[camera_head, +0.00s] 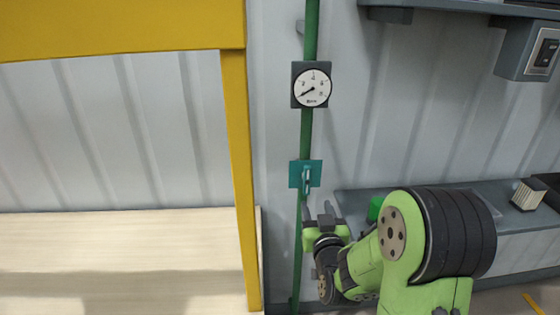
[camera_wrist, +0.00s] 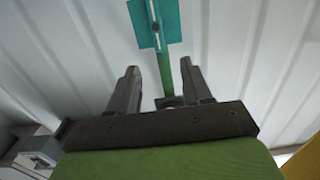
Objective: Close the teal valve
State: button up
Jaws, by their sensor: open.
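The teal valve (camera_head: 294,174) is a square plate on a green vertical pipe (camera_head: 306,133). Its small light handle (camera_head: 307,183) hangs down roughly along the pipe. In the wrist view the teal plate (camera_wrist: 171,20) shows at the top centre, with the thin handle (camera_wrist: 153,12) running nearly in line with the pipe. My gripper (camera_head: 322,210) is open and empty, just below and slightly right of the valve in the head view. In the wrist view its fingers (camera_wrist: 158,68) point toward the valve, apart from it, with the pipe between them in the picture.
A round gauge (camera_head: 312,89) is on the pipe above the valve. A yellow frame (camera_head: 238,170) and a pale wooden surface (camera_head: 110,245) are at left. A grey shelf (camera_head: 500,205) with a green object (camera_head: 375,208) is at right, close to my arm. A corrugated wall stands behind.

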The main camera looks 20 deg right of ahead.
aim_at(308, 175)
jog(key=w+d+p, duration=0.1)
jog(key=w+p, duration=0.1)
jog(key=w, duration=0.3)
jog(key=w+d+p, duration=0.1)
jog(key=w+p, duration=0.1)
jog(key=w, duration=0.3)
jog(key=w+d+p, duration=0.1)
jog(key=w+p, duration=0.1)
jog(key=w, duration=0.3)
jog(key=shift+w+d+r+p, duration=0.15)
jog(key=shift+d+p, duration=0.05)
jog(key=shift+p, duration=0.2)
jog(key=shift+c, duration=0.2)
grip_shut()
